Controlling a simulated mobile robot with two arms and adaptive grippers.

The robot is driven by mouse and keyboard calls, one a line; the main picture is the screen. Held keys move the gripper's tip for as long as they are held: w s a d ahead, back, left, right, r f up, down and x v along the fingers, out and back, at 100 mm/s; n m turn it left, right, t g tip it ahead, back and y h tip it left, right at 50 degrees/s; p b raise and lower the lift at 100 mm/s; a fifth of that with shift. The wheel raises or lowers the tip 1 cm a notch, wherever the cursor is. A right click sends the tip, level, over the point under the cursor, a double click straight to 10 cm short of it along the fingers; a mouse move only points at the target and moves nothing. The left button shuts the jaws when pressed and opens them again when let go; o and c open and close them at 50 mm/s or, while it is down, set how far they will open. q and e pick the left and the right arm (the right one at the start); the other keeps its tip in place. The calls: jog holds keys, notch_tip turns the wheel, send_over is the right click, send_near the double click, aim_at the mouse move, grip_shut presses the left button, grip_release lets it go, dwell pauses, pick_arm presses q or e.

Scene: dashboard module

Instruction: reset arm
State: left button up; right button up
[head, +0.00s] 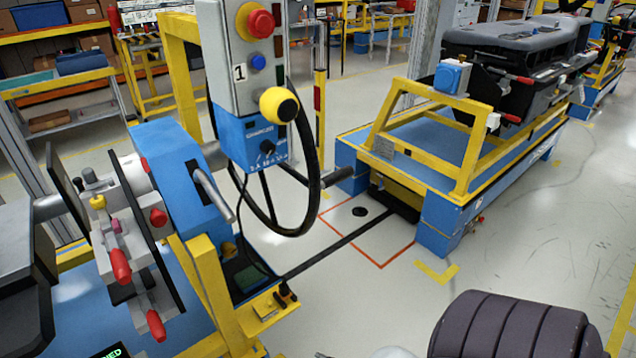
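A blue fixture arm (176,165) stands on a yellow frame at the left, with a metal handle bar (214,196) sticking out toward the lower right. A clamp plate (125,235) with red-tipped and yellow knobs is fixed to its left side. A grey and blue control box (240,75) with a red button, a blue button and a yellow-black knob stands above and to the right. A black-gripped lever (325,180) points right from behind it. I cannot tell which part the task means by the arm. Neither gripper is in view.
A blue and yellow cart (440,160) carries a dark dashboard (520,40) at the right. A dark ribbed part, perhaps mine, shows at the bottom right. A dark grey body (18,265) is cut off at the left edge. The grey floor (530,240) between is clear.

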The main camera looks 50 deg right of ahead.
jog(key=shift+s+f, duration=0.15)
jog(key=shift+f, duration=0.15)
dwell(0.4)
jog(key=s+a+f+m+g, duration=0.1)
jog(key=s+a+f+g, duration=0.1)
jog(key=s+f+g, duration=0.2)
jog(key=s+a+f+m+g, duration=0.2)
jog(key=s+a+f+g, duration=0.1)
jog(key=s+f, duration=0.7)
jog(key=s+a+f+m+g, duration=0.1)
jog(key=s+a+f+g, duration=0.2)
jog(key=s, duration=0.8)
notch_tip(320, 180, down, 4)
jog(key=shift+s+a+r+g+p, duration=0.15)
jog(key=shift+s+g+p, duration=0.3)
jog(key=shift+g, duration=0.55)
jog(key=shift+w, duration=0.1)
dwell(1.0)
